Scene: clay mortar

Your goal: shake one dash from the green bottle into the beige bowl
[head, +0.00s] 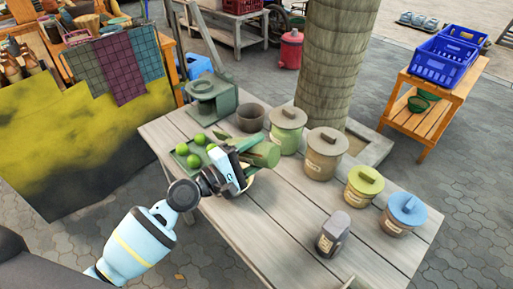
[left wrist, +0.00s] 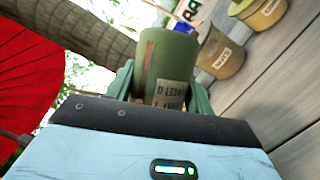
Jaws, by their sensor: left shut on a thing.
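My left gripper (head: 240,163) is shut on the green bottle (head: 264,154) above the wooden table. The bottle is tilted well over, with one end toward the right in the head view. In the left wrist view the bottle (left wrist: 172,62) shows between the fingers, with a pale printed label. A cream rim, which looks like the beige bowl (head: 249,182), shows just below the gripper and bottle. Most of it is hidden by them, so its contents cannot be seen. My right gripper is not in view.
Lidded pots, green (head: 287,128), brown (head: 324,152), yellow (head: 362,185) and blue (head: 402,213), line the table's right side. A dark labelled container (head: 332,234) stands in front. A tray of limes (head: 194,160), a dark cup (head: 250,117) and a green press (head: 212,95) are behind.

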